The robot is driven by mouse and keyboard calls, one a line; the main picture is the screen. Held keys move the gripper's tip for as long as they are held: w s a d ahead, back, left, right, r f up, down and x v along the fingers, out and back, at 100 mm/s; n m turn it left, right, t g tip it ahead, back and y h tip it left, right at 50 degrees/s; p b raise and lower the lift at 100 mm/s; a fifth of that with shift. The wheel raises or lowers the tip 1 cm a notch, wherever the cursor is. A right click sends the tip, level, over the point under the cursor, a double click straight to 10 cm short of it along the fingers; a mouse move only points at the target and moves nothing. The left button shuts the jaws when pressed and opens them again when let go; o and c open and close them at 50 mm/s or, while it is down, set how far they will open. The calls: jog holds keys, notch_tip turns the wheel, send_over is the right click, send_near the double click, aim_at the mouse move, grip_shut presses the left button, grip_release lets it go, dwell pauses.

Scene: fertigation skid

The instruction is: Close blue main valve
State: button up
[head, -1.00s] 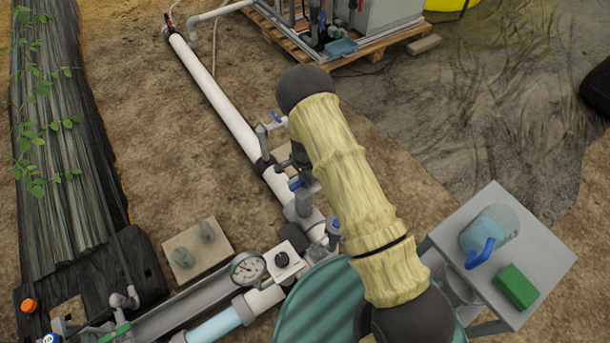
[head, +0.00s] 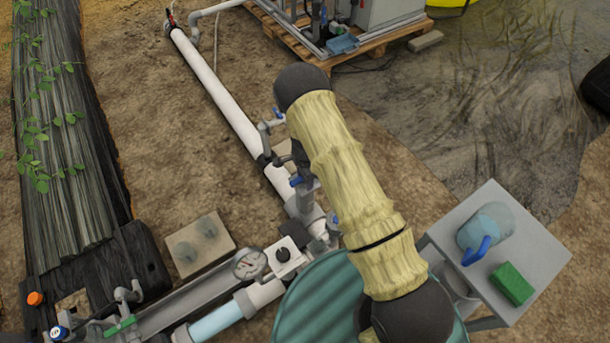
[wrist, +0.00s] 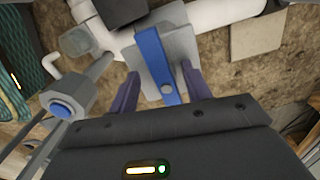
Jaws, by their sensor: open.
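In the wrist view, a blue flat lever handle (wrist: 155,60) sits on a grey valve body (wrist: 178,47) on white pipe. My gripper (wrist: 159,77) is open, with one finger on each side of the lever. The lever lies between the fingers, and I cannot tell whether either touches it. In the head view, a blue handle (head: 297,181) shows on the white pipe line, just left of my arm. My arm hides most of my gripper there.
A pressure gauge (head: 250,263) and a green ribbed tank (head: 318,306) are near the front. A grey stand (head: 540,245) holds a clear jug (head: 488,228) and a green block (head: 512,283). A blue-centred fitting (wrist: 62,108) is left of my gripper.

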jog(key=r+p, duration=0.2)
jog(key=r, duration=0.1)
jog(key=r+p, duration=0.2)
jog(key=r, duration=0.1)
jog(key=r+p, duration=0.2)
jog(key=r, duration=0.1)
jog(key=shift+w+d+r+p, duration=0.1)
jog(key=shift+w+r+p, duration=0.1)
jog(key=shift+w+p, duration=0.15)
jog(key=shift+r, duration=0.15)
jog(key=s+d+r+n, duration=0.1)
jog(key=d+r+n, duration=0.15)
jog(key=r, duration=0.45)
jog(key=s+d+r+n+t, duration=0.1)
jog(key=s+d+r, duration=0.15)
jog(key=r, duration=0.35)
jog(key=s+d+r+n, duration=0.1)
jog(key=d+r+n, duration=0.15)
jog(key=r, duration=0.45)
jog(key=s+d+r+n+t, duration=0.1)
jog(key=s+d+r+n, duration=0.2)
jog(key=s+r, duration=0.3)
jog(key=s+d+r+n, duration=0.3)
jog(key=s+d+r, duration=0.2)
jog(key=s, duration=0.3)
jog(key=shift+s+r+n+t, duration=0.15)
jog(key=shift+r+n+t, duration=0.2)
jog(key=shift+r, duration=0.35)
jog(key=shift+c, duration=0.4)
